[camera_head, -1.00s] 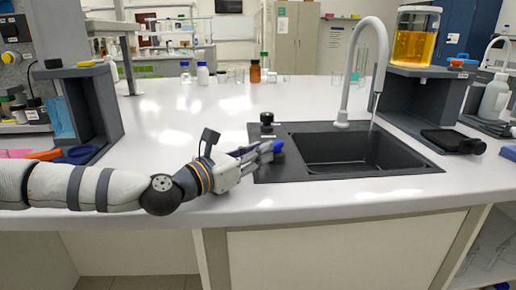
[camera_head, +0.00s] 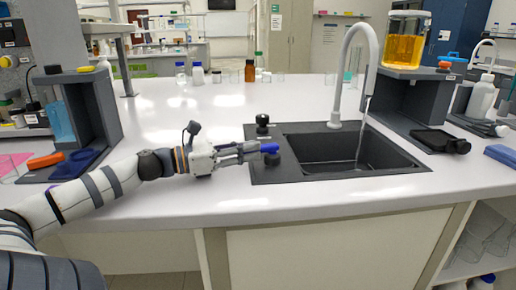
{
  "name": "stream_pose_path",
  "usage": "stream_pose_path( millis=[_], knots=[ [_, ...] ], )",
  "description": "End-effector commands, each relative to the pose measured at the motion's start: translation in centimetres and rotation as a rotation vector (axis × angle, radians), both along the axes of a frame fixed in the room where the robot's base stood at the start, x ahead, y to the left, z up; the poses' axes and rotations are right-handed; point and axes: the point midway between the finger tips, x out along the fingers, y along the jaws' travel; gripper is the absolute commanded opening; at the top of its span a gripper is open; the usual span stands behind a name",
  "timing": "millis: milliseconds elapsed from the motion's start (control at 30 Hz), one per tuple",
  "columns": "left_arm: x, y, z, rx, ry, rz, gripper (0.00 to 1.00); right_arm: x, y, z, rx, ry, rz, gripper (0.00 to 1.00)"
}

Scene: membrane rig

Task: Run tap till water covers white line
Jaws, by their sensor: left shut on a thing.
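A white gooseneck tap (camera_head: 364,48) arches over the dark sink basin (camera_head: 322,146). A thin stream of water (camera_head: 361,135) runs from its spout into the basin. My left gripper (camera_head: 252,151) reaches in level from the left and is shut on a blue tap handle (camera_head: 270,148) above a black knob base (camera_head: 273,158) on the sink's left deck. A second black knob (camera_head: 262,121) stands behind it. I cannot make out a white line or the water level in the basin. My right gripper is out of view.
A grey stand (camera_head: 415,95) with a jar of orange liquid (camera_head: 405,40) is right of the tap. A black tray (camera_head: 436,141) lies right of the sink. Several bottles stand at the back. The white counter (camera_head: 170,125) behind my left arm is clear.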

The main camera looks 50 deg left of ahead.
Motion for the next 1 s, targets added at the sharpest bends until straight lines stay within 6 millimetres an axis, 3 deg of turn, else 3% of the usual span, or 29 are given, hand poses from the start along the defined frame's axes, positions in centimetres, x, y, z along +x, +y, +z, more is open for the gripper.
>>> stream_pose_path(
  millis=[333, 367, 433, 767, 1000],
  knots=[
    [0.0, 0.0, 0.0, 0.002, 0.0, -0.003, 0.0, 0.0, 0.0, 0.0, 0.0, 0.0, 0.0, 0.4],
    [0.0, 0.0, 0.0, 0.002, 0.0, -0.003, 0.24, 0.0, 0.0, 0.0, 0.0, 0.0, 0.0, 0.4],
    [0.0, 0.0, 0.0, 0.002, 0.0, -0.003, 0.4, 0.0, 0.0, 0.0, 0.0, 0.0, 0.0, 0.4],
    [-0.4, 0.2, -0.1, -0.001, 0.001, -0.002, 0.4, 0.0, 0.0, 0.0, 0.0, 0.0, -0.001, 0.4],
    [-4.9, 2.0, -0.2, 0.002, 0.005, 0.0, 0.4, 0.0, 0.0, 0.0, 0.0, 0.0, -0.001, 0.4]
  ],
)
